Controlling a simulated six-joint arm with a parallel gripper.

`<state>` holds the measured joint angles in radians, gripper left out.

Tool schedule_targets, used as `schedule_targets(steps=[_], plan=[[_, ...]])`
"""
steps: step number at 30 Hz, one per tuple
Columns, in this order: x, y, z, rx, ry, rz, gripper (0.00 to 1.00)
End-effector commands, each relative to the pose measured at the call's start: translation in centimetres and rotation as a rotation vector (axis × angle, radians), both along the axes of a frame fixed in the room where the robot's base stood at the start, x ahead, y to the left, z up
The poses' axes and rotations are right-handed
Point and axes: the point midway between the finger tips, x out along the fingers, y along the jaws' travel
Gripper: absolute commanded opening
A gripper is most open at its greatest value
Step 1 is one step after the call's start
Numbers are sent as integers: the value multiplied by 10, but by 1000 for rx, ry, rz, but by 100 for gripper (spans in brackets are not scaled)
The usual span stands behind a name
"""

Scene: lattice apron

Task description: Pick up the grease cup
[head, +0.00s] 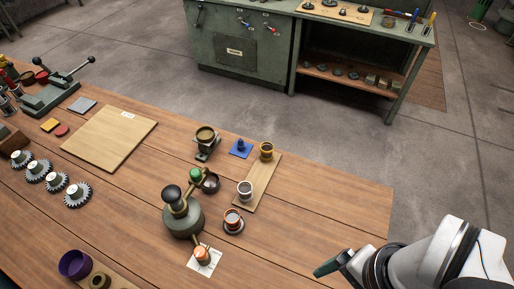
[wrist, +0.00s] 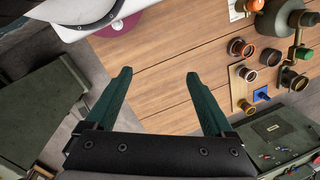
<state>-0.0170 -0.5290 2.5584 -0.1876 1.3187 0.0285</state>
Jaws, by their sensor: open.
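Several small cups stand on the wooden bench; I cannot tell which one is called the grease cup. A yellow cup (head: 266,150) and a silver-grey cup (head: 245,188) stand on a narrow board (head: 260,178). A dark cup (head: 211,183) is beside the green pot-shaped device (head: 182,217). A copper piece (head: 202,255) stands on a white card. The cups also show at the right of the wrist view, including the silver-grey one (wrist: 248,74). My gripper (wrist: 158,76) is open and empty, apart from them, at the bench's right end.
A brass-topped cup on a stand (head: 205,138) and a blue mat (head: 240,149) with a small blue item are behind. Gears (head: 77,193), a large board (head: 110,138) and a purple bowl (head: 75,264) lie left. Bare bench (head: 320,205) lies between cups and gripper.

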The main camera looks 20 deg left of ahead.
Motion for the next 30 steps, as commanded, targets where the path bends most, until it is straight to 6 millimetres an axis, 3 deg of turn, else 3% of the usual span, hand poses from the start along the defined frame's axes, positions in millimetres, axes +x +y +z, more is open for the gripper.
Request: schedule_targets(steps=[2,6,9,11,15,21,25,30], plan=[[27,18,-14,15,-50,65,87],[100,95,-63,63,-257,162,87],[134,150,-103,59,-437,182,87],[144,176,-126,35,-560,200,87],[142,217,-164,-56,-900,336,87],[102,252,-173,-102,-1279,643,87],[75,243,-183,-112,-1289,728,87],[91,250,-194,-117,-1287,729,87]])
